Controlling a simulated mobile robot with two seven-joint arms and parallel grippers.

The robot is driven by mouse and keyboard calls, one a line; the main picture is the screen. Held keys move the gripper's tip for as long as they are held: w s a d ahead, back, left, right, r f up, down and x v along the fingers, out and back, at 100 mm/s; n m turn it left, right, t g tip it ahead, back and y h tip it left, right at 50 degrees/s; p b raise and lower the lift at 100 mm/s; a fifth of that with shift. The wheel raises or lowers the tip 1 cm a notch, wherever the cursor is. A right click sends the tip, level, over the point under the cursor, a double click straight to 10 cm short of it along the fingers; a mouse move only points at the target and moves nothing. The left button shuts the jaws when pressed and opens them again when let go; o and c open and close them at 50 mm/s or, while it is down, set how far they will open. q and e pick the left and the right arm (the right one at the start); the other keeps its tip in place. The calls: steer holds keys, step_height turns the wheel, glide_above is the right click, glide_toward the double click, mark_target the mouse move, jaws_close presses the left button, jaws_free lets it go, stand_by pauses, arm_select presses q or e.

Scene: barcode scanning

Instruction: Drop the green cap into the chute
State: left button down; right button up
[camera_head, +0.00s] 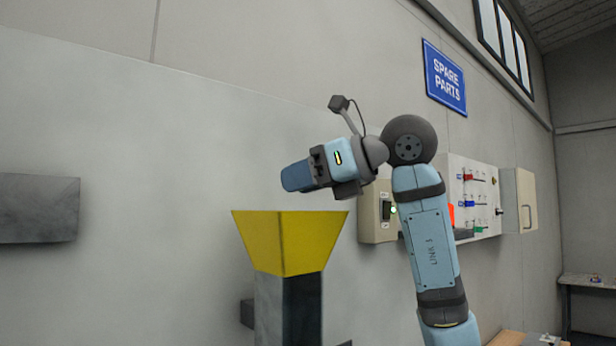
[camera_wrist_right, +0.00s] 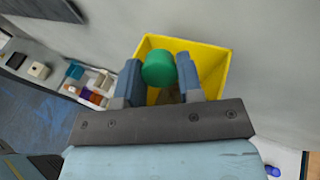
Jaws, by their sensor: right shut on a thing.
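The green cap (camera_wrist_right: 158,69) shows in the right wrist view between the two fingers of my right gripper (camera_wrist_right: 160,75), which is shut on it. In the right wrist view the yellow mouth (camera_wrist_right: 217,62) lies behind the cap and fingers. In the head view my right gripper (camera_head: 296,176) is above the chute's mouth, and I cannot see the cap there. My left gripper is not in view.
A grey ledge (camera_head: 38,209) sticks out from the wall at the left. A beige box (camera_head: 377,214) and a panel with coloured parts (camera_head: 474,196) are on the wall beyond my right arm. The space around the chute's mouth looks clear.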

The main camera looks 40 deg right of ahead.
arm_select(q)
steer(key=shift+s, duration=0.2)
arm_select(e)
steer(key=o, duration=1)
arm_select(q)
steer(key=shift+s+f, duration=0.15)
arm_select(e)
steer(key=shift+s, duration=0.1)
arm_select(q)
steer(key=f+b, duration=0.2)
steer(key=b, duration=0.1)
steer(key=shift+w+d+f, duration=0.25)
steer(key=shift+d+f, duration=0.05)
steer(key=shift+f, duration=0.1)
arm_select(e)
steer(key=v, duration=1.3)
steer(key=shift+s+d+r, duration=0.15)
steer(key=shift+s+d, duration=0.1)
steer(key=shift+d, duration=0.05)
